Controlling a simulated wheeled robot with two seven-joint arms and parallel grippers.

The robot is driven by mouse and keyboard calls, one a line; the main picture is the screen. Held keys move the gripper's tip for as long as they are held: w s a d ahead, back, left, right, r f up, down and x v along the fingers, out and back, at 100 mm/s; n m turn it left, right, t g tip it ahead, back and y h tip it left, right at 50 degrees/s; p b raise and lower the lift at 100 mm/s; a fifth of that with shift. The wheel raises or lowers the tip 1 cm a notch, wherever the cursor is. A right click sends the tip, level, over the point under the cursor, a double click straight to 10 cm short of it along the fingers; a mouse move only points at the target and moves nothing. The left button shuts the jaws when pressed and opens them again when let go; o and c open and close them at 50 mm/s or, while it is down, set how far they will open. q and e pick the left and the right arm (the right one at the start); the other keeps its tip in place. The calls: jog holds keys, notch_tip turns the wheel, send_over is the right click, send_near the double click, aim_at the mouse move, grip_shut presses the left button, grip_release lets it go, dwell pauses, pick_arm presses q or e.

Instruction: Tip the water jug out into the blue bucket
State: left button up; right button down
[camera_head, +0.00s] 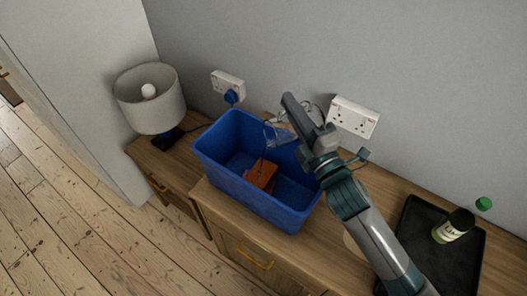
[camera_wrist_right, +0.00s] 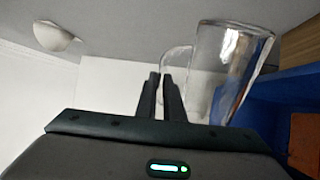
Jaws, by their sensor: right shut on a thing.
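The clear glass water jug (camera_wrist_right: 238,72) is held by its handle in my right gripper (camera_wrist_right: 160,82), whose fingers are closed on it. In the head view the jug (camera_head: 281,134) is partly hidden behind my gripper (camera_head: 299,116). It appears tilted, with its glass over the back right part of the blue bucket (camera_head: 245,199). The bucket stands on the wooden cabinet, and its blue wall also shows in the wrist view (camera_wrist_right: 262,112). A red-brown block (camera_head: 262,173) lies inside the bucket. I cannot make out any water. My left gripper is out of view.
A lamp (camera_head: 150,98) stands left of the bucket. White wall sockets (camera_head: 353,117) are behind, one with a blue plug (camera_head: 231,97). The wall is close behind my gripper.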

aim_at(277, 122)
jog(key=shift+s+a+r+n+y+p, duration=0.15)
jog(key=shift+s+a+r+n+p, duration=0.2)
jog(key=shift+a+n+p, duration=0.4)
jog(key=shift+s+a+r+n+y+p, duration=0.25)
jog(key=shift+a+n+p, duration=0.25)
jog(key=shift+n, duration=0.35)
dwell(0.3)
jog(key=shift+s+a+r+n+g+p, duration=0.15)
jog(key=shift+s+a+n+g+p, duration=0.15)
jog(key=shift+n+p, duration=0.25)
jog(key=shift+a, duration=0.1)
jog(key=d+m+b, duration=0.1)
jog(key=w+d+f+m+b, duration=0.1)
jog(key=b, duration=0.1)
jog(key=d+f+m+b, duration=0.1)
jog(key=m, duration=0.1)
jog(key=shift+w+t+h, duration=0.3)
jog(key=shift+t+h, duration=0.1)
jog(key=shift+w+d+m, duration=0.2)
jog(key=shift+d+m, duration=0.15)
jog(key=shift+r, duration=0.25)
